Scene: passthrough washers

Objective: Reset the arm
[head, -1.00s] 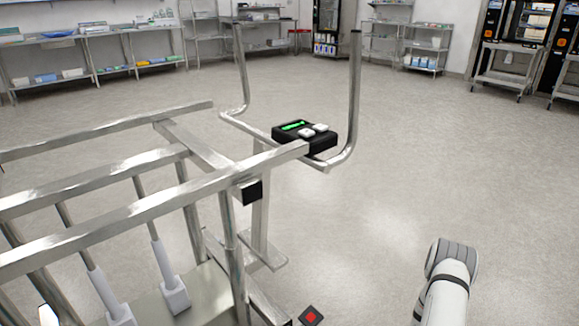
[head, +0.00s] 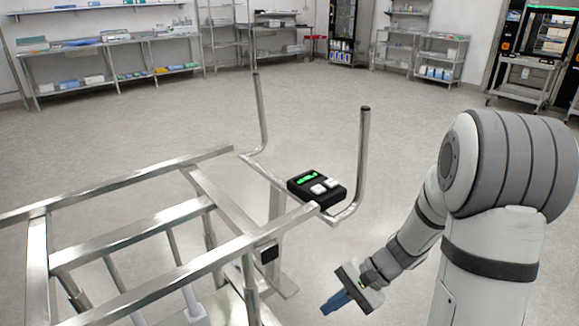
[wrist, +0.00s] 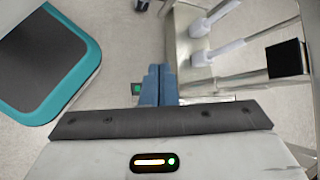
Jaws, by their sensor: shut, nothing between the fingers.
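My arm rises large at the right of the head view and bends down towards the middle. My gripper (head: 337,302) hangs at its end, with blue fingers pointing down and left. In the wrist view the two blue fingers (wrist: 158,80) lie side by side, shut and empty. The gripper is beside the metal frame, to the right of its lower part in the head view, and I see no contact.
A metal tube rack (head: 180,212) fills the left and centre, with a black control box (head: 317,188) on its handle end. A teal-edged grey panel (wrist: 45,60) shows in the wrist view. Shelves (head: 110,62) line the far wall. The floor (head: 400,125) between is open.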

